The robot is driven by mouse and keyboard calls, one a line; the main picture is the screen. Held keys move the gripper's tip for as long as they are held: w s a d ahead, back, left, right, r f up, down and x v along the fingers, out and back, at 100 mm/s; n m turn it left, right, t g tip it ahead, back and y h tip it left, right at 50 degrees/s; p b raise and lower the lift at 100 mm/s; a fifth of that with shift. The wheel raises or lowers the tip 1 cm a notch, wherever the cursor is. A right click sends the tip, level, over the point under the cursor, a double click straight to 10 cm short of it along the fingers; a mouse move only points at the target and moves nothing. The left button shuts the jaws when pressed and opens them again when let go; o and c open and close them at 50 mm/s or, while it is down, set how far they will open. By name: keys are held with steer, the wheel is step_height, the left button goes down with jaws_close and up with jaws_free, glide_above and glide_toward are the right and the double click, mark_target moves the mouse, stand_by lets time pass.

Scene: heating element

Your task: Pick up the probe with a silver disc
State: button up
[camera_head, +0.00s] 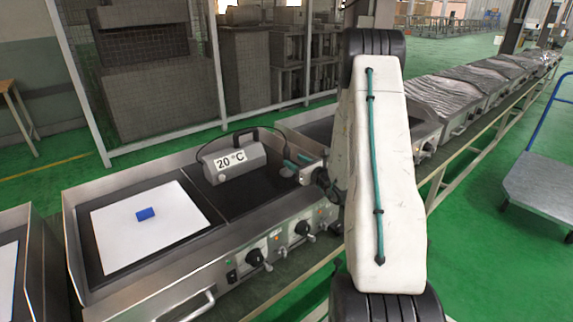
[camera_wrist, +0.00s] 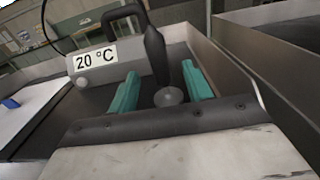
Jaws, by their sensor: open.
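The probe shows in the wrist view as a dark upright handle (camera_wrist: 155,48) with a round silver disc (camera_wrist: 168,97) at its lower end. In the wrist view the disc and lower handle appear between the fingers, with no visible contact. In the head view my gripper (camera_head: 296,163) is just right of the meter, and the probe is mostly hidden.
A white sheet (camera_head: 120,235) with a small blue block (camera_head: 145,214) lies on the left plate. Raised metal walls edge the griddle, and knobs (camera_head: 303,228) line its front. A black cable arches behind the meter. A blue-handled cart (camera_head: 540,185) stands at right.

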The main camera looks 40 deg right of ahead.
mark_target(283, 169)
step_height(283, 169, down, 3)
steer(key=shift+w+r, duration=0.3)
steer(key=shift+w, duration=0.45)
steer(key=w, duration=0.6)
steer(key=shift+d, duration=0.15)
jaws_close()
